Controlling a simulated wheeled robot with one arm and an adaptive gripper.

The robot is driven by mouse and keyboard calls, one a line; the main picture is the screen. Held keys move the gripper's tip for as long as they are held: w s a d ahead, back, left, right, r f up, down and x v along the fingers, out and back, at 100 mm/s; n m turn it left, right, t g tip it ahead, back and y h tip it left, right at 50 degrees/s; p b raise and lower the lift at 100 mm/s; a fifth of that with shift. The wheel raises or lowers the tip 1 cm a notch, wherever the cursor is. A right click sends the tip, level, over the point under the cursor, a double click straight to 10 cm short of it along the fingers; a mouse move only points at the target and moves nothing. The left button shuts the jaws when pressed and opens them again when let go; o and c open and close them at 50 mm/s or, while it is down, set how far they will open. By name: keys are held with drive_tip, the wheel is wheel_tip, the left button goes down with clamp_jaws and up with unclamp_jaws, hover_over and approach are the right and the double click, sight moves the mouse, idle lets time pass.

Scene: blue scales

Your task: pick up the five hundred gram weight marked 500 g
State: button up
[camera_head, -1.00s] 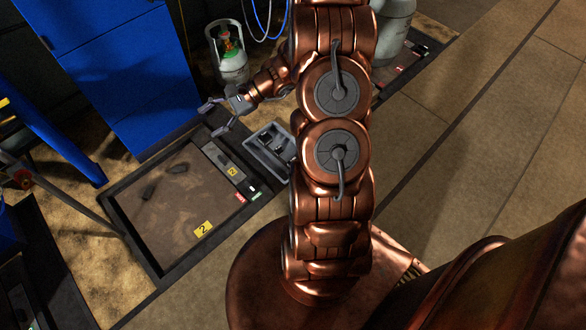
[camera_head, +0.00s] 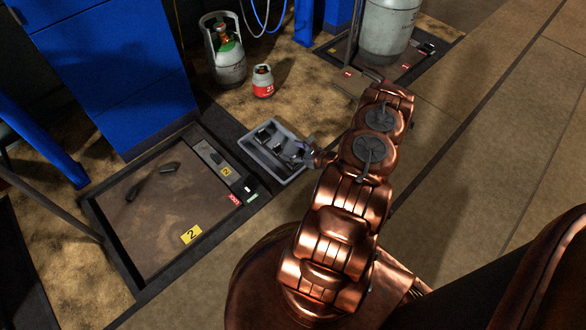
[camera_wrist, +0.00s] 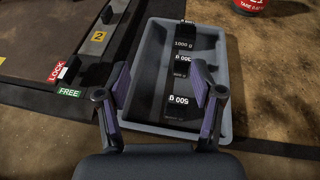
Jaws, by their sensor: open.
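A grey tray (camera_head: 256,163) lies on the floor and also shows in the wrist view (camera_wrist: 226,118). Inside it, dark block weights stand in a row in the wrist view. The nearest weight (camera_wrist: 181,108) carries a white mark that reads as 500 g upside down. The middle weight (camera_wrist: 181,75) has a similar inverted mark on top and a small, blurred front label. The far weight (camera_wrist: 184,50) is marked 1000 g. My gripper (camera_wrist: 160,98) is open and empty above the tray's near end, its fingers either side of the nearest weight. My gripper also shows at the tray's right side (camera_head: 303,149).
A sunken scale platform (camera_head: 150,225) with yellow 2 labels and two dark pieces lies left of the tray. Red LOCK (camera_wrist: 56,72) and green FREE (camera_wrist: 69,93) labels sit beside it. A small red-and-white cylinder (camera_head: 262,82) and a larger one (camera_head: 224,50) stand behind.

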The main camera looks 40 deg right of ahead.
drive_tip(key=s+d+f+m, duration=0.1)
drive_tip(key=f, duration=0.1)
drive_tip(key=s+f+h+b, duration=0.1)
drive_tip(key=f, duration=0.2)
drive_tip(key=s+d+f+m+h, duration=0.1)
drive_tip(key=s+f, duration=0.1)
drive_tip(key=f, duration=0.1)
drive_tip(key=shift+d+f+m+b, duration=0.15)
drive_tip(key=shift+d+m+b, duration=0.15)
drive_tip(key=shift+b, duration=0.1)
drive_tip(key=shift+w+f, duration=0.1)
drive_tip(key=shift+f, duration=0.05)
drive_tip(key=shift+d+r+b+x, duration=0.15)
drive_tip(key=shift+b+x, duration=0.85)
drive_tip(key=shift+x, duration=0.85)
drive_tip(key=shift+d+r+b+x, duration=0.15)
drive_tip(key=shift+b+x, duration=0.8)
drive_tip(key=shift+x, duration=0.95)
drive_tip(key=shift+w+a, duration=0.1)
clamp_jaws()
